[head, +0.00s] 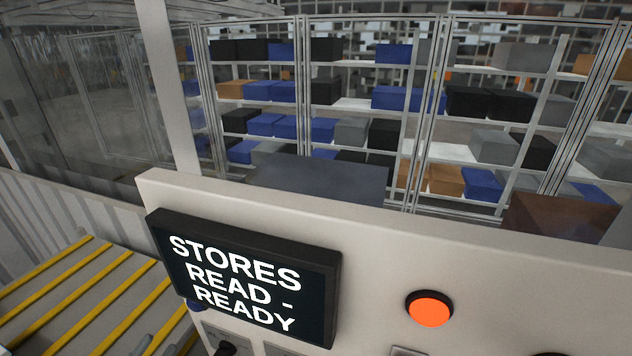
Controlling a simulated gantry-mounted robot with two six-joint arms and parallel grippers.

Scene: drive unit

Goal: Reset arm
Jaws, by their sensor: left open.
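Only a small grey part of my left gripper (141,345) shows at the bottom edge, left of the control panel (480,265). It is open, and I see nothing between its fingers. Most of it is cut off by the picture edge. My right gripper is not in view. The pale panel carries a black-framed screen (245,278) that reads "STORES READ - READY". An orange round button (429,308) sits on the panel to the right of the screen.
Behind the panel, framed fencing (412,120) stands before shelves of blue, black, grey and orange boxes. Yellow-striped steps (75,290) lie at the lower left. A black knob (225,348) shows below the screen.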

